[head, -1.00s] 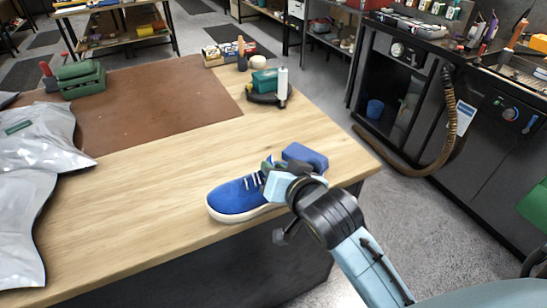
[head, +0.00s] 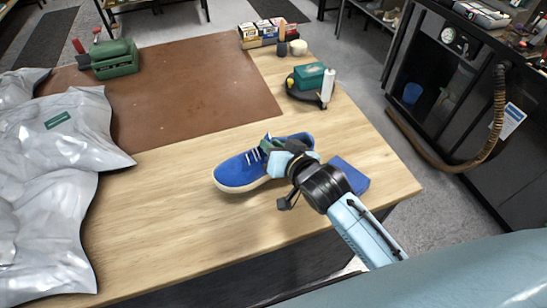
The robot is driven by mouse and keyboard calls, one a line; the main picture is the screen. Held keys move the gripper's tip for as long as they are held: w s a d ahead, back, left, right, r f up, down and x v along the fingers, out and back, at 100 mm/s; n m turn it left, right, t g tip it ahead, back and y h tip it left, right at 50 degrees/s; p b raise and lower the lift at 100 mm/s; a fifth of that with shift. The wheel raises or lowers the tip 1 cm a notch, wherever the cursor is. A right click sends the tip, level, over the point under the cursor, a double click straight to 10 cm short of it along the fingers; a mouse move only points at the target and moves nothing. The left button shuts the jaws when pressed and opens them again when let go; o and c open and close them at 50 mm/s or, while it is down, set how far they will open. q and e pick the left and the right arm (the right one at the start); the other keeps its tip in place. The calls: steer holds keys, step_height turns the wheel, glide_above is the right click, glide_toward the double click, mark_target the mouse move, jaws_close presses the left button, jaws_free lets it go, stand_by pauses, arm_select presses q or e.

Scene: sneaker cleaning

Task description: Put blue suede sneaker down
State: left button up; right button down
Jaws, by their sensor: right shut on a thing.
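The blue suede sneaker (head: 238,172), with a white sole and white laces, is over the wooden bench top (head: 180,215), toe pointing left. It looks level; whether its sole touches the wood I cannot tell for sure. My right gripper (head: 272,152) comes in from the lower right and is shut on the sneaker near its tongue and ankle opening. The gripper hides part of the shoe's near side and heel. My left gripper is not in view.
A blue block (head: 352,174) lies right of the sneaker, partly behind my right arm. Silvery bags (head: 70,140) cover the left side. A brown mat (head: 185,90), green box (head: 112,58) and black round holder (head: 305,92) stand farther back. Bare wood lies in front and left.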

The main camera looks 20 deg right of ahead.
steer(key=shift+f, duration=0.35)
step_height(320, 180, down, 3)
steer(key=shift+w+f, duration=0.15)
steer(key=shift+f, duration=0.2)
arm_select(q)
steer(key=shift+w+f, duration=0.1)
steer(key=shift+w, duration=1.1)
arm_select(e)
steer(key=c, duration=1.5)
jaws_free()
steer(key=shift+o, duration=1.1)
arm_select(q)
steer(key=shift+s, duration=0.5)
